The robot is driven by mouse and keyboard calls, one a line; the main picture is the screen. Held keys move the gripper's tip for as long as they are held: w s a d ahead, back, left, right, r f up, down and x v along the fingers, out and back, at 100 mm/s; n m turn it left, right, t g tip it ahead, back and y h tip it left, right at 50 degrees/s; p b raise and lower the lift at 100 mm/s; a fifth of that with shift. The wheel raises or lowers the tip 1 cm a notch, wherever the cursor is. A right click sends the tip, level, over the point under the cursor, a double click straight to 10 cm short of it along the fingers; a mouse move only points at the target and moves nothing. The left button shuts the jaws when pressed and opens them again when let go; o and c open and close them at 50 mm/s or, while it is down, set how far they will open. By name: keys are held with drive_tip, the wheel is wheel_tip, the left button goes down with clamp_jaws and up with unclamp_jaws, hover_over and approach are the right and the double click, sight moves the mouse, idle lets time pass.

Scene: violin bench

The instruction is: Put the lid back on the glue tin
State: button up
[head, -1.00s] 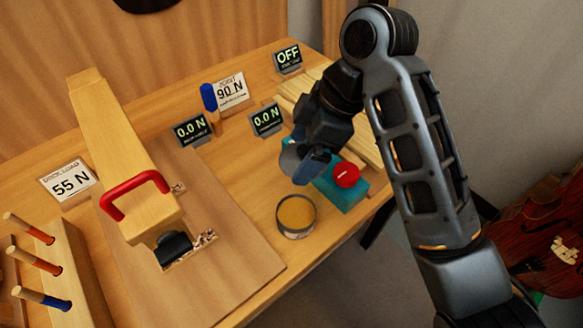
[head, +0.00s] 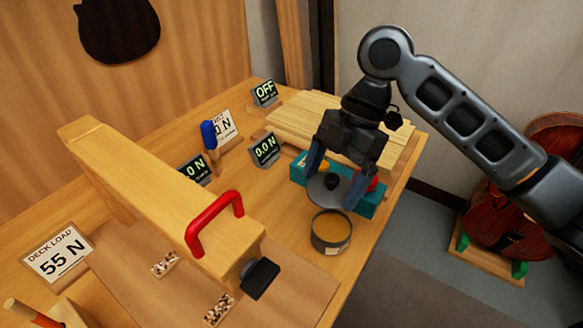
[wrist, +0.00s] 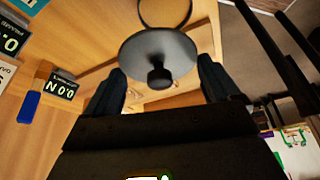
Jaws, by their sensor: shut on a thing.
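The glue tin (head: 334,250) stands open on the bench, with amber glue showing inside; its rim also shows at the top of the wrist view (wrist: 141,18). The lid (head: 318,195) is a grey disc with a black knob. My gripper (head: 331,190) points down and is shut on the lid, one finger on each side. In the wrist view the lid (wrist: 140,52) sits between the fingertips, its knob towards my palm. The lid is apart from the tin, in the air just behind and above it. The finger contact points are not clear.
A teal box (head: 370,204) with a red button (head: 373,184) stands close behind the lid, partly hidden by my gripper. Wooden strips (head: 290,122) lie behind it. A wooden arm with a red handle (head: 214,222) is at left. The bench edge is just right of the tin.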

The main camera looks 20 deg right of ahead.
drive_tip(key=shift+s+d+f, duration=0.3)
drive_tip(key=shift+s+f, duration=0.4)
drive_tip(key=shift+s, duration=0.05)
drive_tip(key=shift+f+b, duration=2.45)
drive_tip(key=shift+f, duration=0.7)
drive_tip(key=shift+f, duration=0.2)
drive_tip(key=o, duration=0.8)
drive_tip(key=shift+c, duration=0.2)
drive_tip(key=shift+r, duration=0.1)
drive_tip(key=shift+r+p, duration=2.3)
drive_tip(key=shift+r, duration=1.15)
